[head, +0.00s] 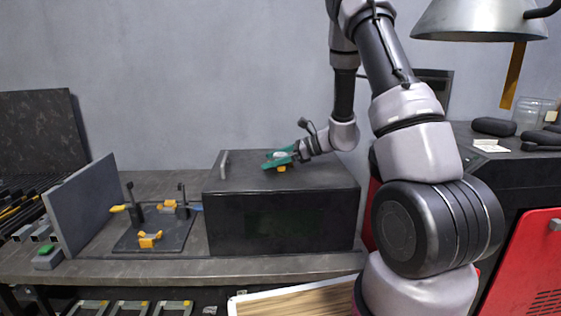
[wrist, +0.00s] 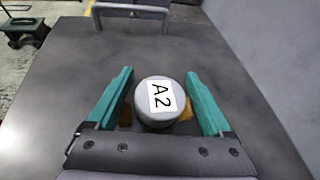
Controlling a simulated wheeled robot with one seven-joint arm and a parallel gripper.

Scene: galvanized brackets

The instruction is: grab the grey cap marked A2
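The grey cap marked A2 (wrist: 147,112) is round, with a white label on its top. It sits on a small yellow-orange piece (wrist: 186,115) on top of the dark box (wrist: 70,65). My gripper (wrist: 160,88) is open, with one teal finger on each side of the cap and a gap visible on both sides. In the head view my gripper (head: 279,157) is low over the top of the dark box (head: 280,225), with the grey cap (head: 281,154) between its fingers and the yellow piece (head: 282,169) below.
A metal handle (wrist: 131,10) stands at the box's far edge. Left of the box, a dark plate (head: 150,238) carries yellow brackets and upright posts. A grey panel (head: 82,205) stands further left. A lamp shade (head: 480,20) hangs at upper right. The box top around the cap is clear.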

